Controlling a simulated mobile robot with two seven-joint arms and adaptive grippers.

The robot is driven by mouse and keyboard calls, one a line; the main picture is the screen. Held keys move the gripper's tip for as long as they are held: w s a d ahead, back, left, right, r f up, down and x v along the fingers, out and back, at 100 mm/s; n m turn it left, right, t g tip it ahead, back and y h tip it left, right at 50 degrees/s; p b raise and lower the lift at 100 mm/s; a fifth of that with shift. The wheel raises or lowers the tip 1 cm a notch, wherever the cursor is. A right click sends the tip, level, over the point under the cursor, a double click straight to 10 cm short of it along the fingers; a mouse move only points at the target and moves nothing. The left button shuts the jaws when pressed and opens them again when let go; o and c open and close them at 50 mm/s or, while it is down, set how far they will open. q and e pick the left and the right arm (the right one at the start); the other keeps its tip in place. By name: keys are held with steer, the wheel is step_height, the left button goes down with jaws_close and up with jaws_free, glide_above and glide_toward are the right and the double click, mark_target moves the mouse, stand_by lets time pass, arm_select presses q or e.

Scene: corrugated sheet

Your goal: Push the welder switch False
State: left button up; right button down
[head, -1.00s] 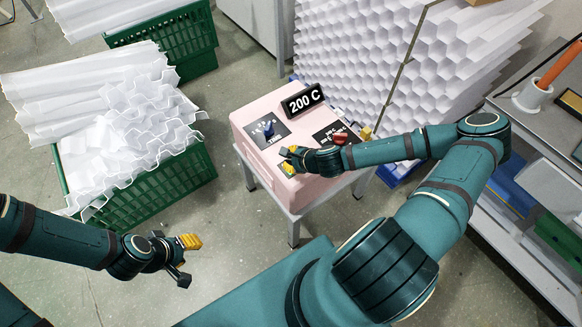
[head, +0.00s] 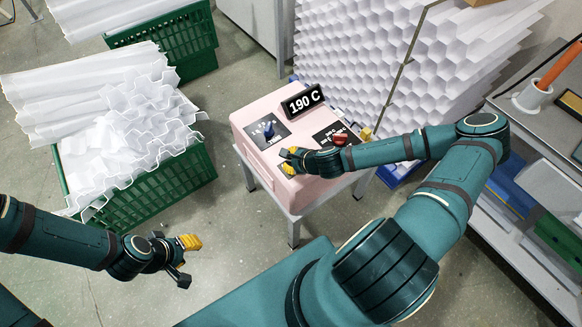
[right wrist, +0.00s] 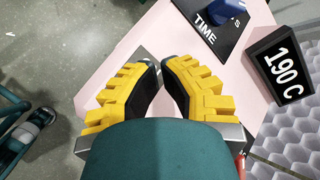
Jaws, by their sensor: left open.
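The welder is a pink box (head: 262,160) on a grey stand, with a black display (head: 303,100) on top reading 190 C. The display also shows in the right wrist view (right wrist: 283,72). My right gripper (head: 287,160) is over the near left part of the top. In the right wrist view its two yellow-backed fingers (right wrist: 160,68) point at the pink top, tips close together with a narrow gap. My left gripper (head: 188,258) is open and empty above the floor, left of the welder.
A blue knob (head: 268,130) on a TIME panel and a red knob (head: 340,139) stand on the welder. Green crates (head: 150,190) of white corrugated sheets are at left. Stacked honeycomb sheets (head: 370,60) stand behind. A grey bench (head: 512,105) is at right.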

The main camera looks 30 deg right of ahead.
steer(key=shift+r+p, duration=0.45)
steer(key=shift+r, duration=0.15)
steer(key=shift+r, duration=0.1)
step_height(320, 180, up, 6)
steer(key=p, duration=0.5)
stand_by(0.3)
